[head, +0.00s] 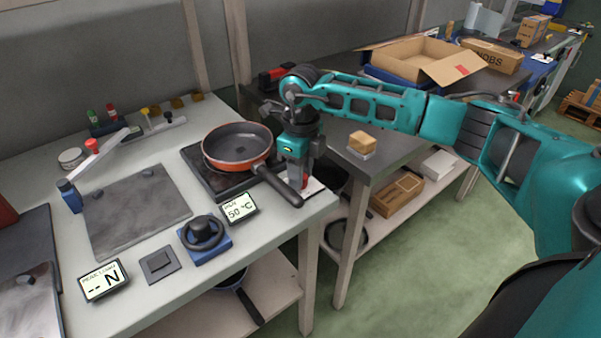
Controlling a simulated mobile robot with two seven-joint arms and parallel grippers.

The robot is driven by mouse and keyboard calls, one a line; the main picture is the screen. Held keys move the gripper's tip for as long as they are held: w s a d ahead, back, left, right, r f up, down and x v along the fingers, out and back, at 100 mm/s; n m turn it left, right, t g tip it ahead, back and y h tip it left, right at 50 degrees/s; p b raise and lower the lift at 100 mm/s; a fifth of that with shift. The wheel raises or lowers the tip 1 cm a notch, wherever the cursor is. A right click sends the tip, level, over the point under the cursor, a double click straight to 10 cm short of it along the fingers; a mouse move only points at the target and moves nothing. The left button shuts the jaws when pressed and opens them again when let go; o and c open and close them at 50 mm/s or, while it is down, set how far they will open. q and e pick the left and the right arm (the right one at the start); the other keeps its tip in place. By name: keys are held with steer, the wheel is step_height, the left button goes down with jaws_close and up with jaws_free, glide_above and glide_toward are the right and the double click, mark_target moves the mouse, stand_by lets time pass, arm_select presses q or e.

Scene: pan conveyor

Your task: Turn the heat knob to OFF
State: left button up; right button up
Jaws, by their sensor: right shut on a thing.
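The red heat knob (305,182) sits on a white plate (316,187) at the right front corner of the bench, beside the pan's handle. My right gripper (302,180) points down and is shut on the knob. The gripper hides most of the knob, so its pointer and any OFF mark cannot be read. An orange pan (237,163) with a dark inside rests on the black hot plate (207,179). The display (239,209) in front of it reads about 50 °C. My left gripper is not in view.
The pan's black handle (279,186) reaches close to my right gripper. A black ring on a blue base (204,236), a grey square plate (160,265) and a force display (104,281) stand along the front. A second bench (388,155) holds a small wooden block (362,141) and cardboard boxes.

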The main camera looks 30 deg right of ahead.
steer(key=shift+n, duration=0.9)
steer(key=n+b, duration=0.1)
steer(key=n, duration=0.2)
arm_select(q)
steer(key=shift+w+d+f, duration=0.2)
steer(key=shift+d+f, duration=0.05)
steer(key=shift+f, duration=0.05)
arm_select(e)
steer(key=shift+n, duration=1.4)
arm_select(q)
steer(key=shift+b, duration=0.3)
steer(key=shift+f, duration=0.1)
arm_select(e)
steer(key=o, duration=1)
steer(key=shift+o, duration=0.2)
arm_select(q)
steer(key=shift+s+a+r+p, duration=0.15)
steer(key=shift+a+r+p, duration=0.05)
steer(key=shift+p, duration=0.3)
arm_select(e)
step_height(320, 180, up, 13)
